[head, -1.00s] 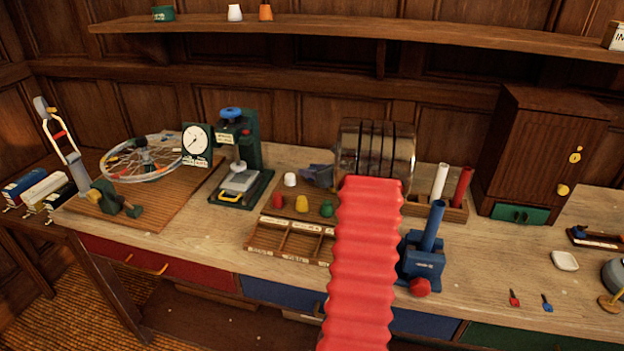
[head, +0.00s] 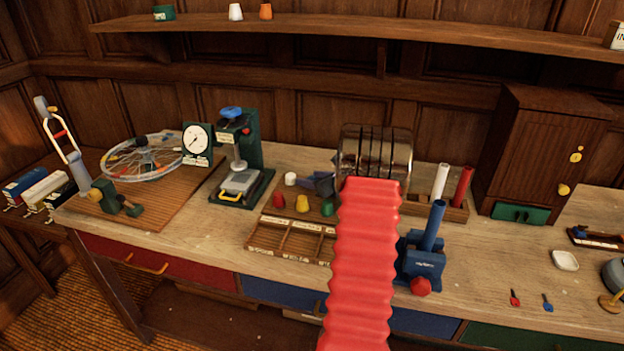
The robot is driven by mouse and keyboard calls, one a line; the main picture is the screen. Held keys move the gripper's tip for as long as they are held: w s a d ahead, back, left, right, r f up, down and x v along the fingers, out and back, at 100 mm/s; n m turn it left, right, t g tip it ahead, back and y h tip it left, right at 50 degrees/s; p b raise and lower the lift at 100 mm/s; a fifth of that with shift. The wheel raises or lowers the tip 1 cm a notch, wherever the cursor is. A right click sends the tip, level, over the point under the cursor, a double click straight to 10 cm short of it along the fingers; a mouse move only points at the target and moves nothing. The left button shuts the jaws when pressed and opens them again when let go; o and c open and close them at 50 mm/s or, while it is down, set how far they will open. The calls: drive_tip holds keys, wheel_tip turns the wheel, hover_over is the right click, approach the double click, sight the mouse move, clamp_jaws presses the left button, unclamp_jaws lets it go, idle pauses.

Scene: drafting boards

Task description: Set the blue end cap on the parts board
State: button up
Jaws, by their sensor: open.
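The parts board (head: 266,221) is a brown board in the middle of the bench. A white cap (head: 290,179), a red cap (head: 278,202), a yellow cap (head: 302,203) and a green cap (head: 327,208) stand on it. My gripper (head: 319,184) shows as a small dark blue-grey shape over the board's back right part, left of my red arm sleeve. It is open; its fingertips are hard to make out. I cannot pick out a blue end cap; it may be hidden by the gripper or the sleeve.
A sectioned tray (head: 290,240) lies in front of the board. A blue clamp (head: 424,258) with a blue tube stands right of my sleeve, and a glass-sided drum (head: 375,150) stands behind. A green press (head: 240,165) is to the left.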

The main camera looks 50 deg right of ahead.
drive_tip(key=shift+r, duration=0.1)
drive_tip(key=shift+s+r, duration=0.25)
drive_tip(key=shift+s, duration=0.2)
drive_tip(key=v, duration=1.1)
drive_tip(key=shift+a, duration=0.1)
drive_tip(key=shift+f, duration=0.1)
